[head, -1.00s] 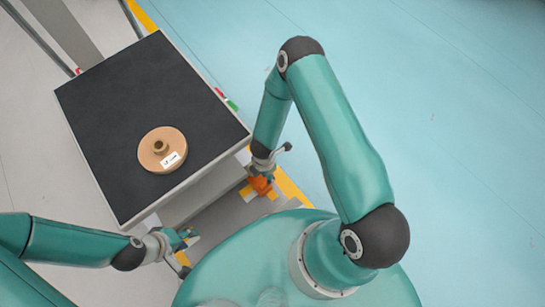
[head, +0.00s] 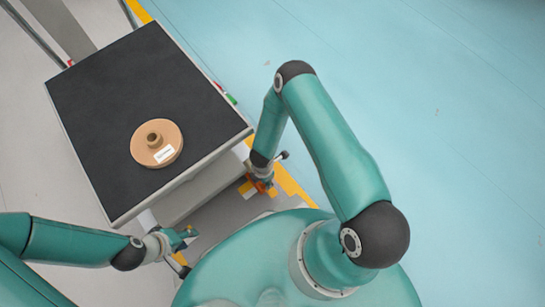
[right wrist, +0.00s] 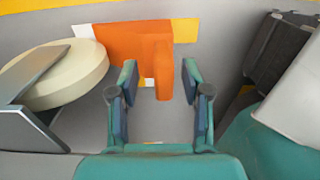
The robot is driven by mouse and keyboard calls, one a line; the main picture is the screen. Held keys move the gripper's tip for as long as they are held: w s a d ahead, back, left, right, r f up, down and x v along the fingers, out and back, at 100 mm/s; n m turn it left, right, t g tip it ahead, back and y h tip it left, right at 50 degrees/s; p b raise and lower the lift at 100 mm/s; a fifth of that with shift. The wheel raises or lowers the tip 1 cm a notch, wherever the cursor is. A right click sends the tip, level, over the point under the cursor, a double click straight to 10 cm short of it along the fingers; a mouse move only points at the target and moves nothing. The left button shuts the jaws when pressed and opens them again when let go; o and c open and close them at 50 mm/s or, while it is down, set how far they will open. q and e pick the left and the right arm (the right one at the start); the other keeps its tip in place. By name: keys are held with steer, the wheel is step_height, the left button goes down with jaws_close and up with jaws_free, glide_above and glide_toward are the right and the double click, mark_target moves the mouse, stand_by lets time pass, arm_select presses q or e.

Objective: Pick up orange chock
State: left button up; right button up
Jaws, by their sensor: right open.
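The orange chock (right wrist: 120,45) lies low by the floor markings in the right wrist view, with a narrower arm extending toward my right gripper. In the head view only bits of the chock (head: 270,190) show below my right gripper (head: 262,178). My right gripper (right wrist: 160,82) is open, and the chock's narrow arm lies between its fingertips in the picture; I cannot tell whether they touch it. My left gripper (head: 186,236) is away from the chock, beside the table's near corner; its jaws are too small to read.
A black-topped table (head: 95,100) carries a tan disc (head: 160,160) with a hub and white label. In the right wrist view, a cream disc (right wrist: 65,72) in a grey bracket is close left. A dark object (right wrist: 283,48) stands right. Open blue floor (head: 440,60) is at right.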

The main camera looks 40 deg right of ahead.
jaws_close()
steer(key=shift+r, duration=0.1)
stand_by(0.4)
